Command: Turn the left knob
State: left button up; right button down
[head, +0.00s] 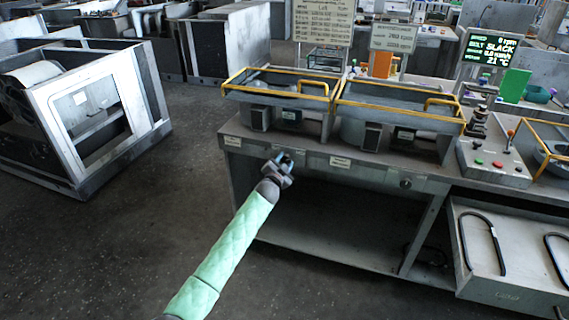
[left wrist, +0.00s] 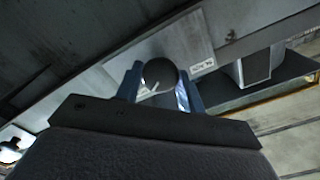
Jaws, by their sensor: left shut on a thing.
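The left knob (left wrist: 160,73) is a dark round knob with a white pointer mark, on the front panel of the grey bench. It sits between the two blue fingers of my left gripper (left wrist: 160,88), which is shut on it. In the head view my left gripper (head: 285,160) is at the bench's front panel and hides this knob. Another dark round knob (head: 405,183) shows farther right on the same panel. My right gripper is not in view.
Two trays with yellow rails (head: 278,87) stand on the bench (head: 345,178), above an open lower bay. A control box (head: 494,163) with buttons and a lever is at the right, above an open drawer (head: 505,275) with dark handles.

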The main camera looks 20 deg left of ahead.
pick_arm(q)
jog(key=shift+m, duration=0.4)
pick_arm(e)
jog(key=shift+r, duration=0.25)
pick_arm(q)
jog(key=shift+f, duration=0.1)
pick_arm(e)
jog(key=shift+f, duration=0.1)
pick_arm(q)
jog(key=o, duration=1)
jog(key=shift+c, duration=0.2)
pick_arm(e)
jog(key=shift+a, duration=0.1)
pick_arm(q)
jog(key=shift+s, duration=0.25)
jog(key=s+b, duration=0.1)
jog(key=s, duration=0.6)
jog(key=shift+s+b, duration=0.2)
jog(key=shift+b, duration=0.15)
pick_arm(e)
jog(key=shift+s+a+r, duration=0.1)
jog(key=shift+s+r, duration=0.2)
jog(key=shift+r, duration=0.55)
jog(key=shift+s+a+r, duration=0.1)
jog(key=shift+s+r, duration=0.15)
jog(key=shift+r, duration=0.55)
pick_arm(q)
jog(key=shift+a, duration=0.2)
